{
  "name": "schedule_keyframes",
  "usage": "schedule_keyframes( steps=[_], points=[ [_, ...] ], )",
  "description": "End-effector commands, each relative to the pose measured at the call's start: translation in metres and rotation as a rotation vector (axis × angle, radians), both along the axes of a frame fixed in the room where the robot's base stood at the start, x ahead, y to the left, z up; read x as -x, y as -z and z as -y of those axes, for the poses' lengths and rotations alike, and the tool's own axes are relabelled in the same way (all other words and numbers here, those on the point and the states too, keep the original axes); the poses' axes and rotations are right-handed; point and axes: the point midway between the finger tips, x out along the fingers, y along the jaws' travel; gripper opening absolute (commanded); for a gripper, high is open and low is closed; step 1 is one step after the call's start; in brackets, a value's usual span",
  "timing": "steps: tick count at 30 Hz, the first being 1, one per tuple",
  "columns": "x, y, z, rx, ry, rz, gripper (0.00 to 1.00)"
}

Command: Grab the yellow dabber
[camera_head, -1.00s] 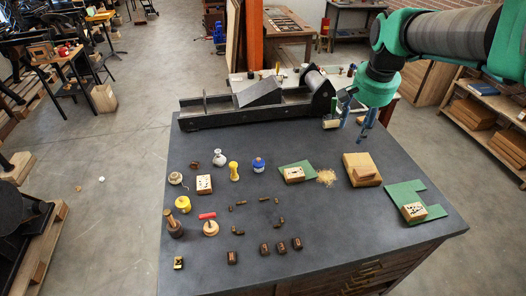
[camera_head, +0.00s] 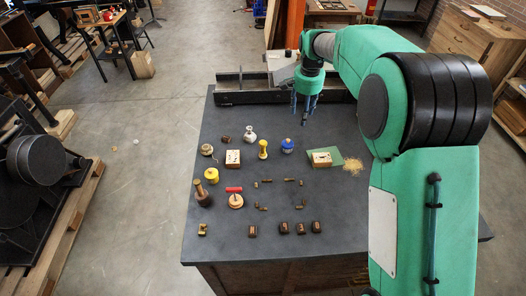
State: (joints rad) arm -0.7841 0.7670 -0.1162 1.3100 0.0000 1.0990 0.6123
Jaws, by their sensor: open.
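My gripper (camera_head: 304,118) hangs pointing down over the back of the table, to the right of and behind the yellow dabber. Its blue fingers are apart and hold nothing. The dabber stands clear of the fingers and is fully visible.
A dark metal press bed (camera_head: 240,96) runs along the back edge. My arm hides the table's right part.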

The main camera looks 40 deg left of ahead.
Motion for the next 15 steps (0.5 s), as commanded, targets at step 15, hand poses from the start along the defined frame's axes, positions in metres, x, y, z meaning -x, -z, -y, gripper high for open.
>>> schedule_keyframes(
  steps=[15],
  points=[
    [0.056, 0.113, -0.128, 0.051, -0.032, -0.051, 0.5]
  ],
)
